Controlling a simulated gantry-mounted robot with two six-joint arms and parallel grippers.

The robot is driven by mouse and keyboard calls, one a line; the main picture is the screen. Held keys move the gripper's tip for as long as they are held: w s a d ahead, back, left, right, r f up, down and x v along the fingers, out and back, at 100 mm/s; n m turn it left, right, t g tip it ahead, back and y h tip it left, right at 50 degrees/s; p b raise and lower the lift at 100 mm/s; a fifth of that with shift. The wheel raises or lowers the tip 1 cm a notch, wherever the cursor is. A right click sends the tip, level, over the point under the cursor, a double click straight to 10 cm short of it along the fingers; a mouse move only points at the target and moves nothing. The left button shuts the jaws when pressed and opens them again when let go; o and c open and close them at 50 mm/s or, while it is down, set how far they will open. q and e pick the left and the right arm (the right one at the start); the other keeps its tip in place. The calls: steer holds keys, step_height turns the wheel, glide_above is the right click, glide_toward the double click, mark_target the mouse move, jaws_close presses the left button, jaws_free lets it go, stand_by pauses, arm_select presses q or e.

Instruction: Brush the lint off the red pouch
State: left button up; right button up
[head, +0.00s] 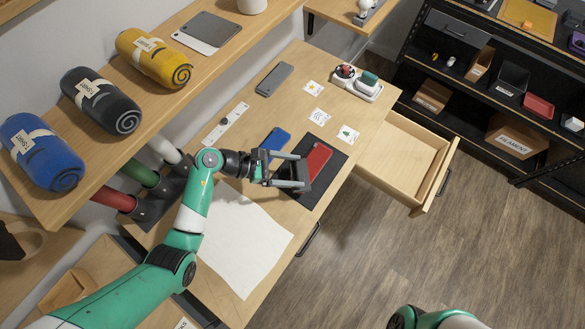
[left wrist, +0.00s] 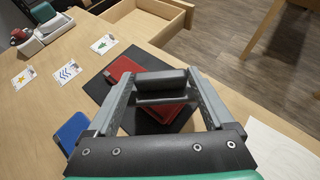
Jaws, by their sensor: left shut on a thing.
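The red pouch (head: 320,156) lies flat on a dark mat (head: 336,162) on the wooden desk. It also shows in the left wrist view (left wrist: 118,70), partly hidden by my gripper. My left gripper (head: 301,173) is over the pouch's left side and near end. Its fingers (left wrist: 161,88) are shut on a dark, bar-like thing (left wrist: 160,79), possibly the brush, held across between the fingertips. I cannot tell whether it touches the pouch. No lint can be made out. My right gripper is out of view; only part of that arm shows at the bottom.
A blue flat thing (head: 276,141) lies just left of the mat. A grey phone (head: 274,79), several cards (head: 318,117) and a white dock (head: 356,83) stand farther back. A white sheet (head: 243,240) covers the near desk. An open drawer (head: 405,165) sticks out right.

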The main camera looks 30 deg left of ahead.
arm_select(q)
steer(key=shift+r+p, duration=0.6)
steer(key=shift+r, duration=0.55)
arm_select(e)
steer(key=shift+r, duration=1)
arm_select(q)
steer(key=shift+r, duration=0.1)
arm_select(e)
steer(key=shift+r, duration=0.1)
arm_select(q)
step_height(320, 180, up, 3)
steer(key=p, duration=0.2)
steer(key=shift+p, duration=0.4)
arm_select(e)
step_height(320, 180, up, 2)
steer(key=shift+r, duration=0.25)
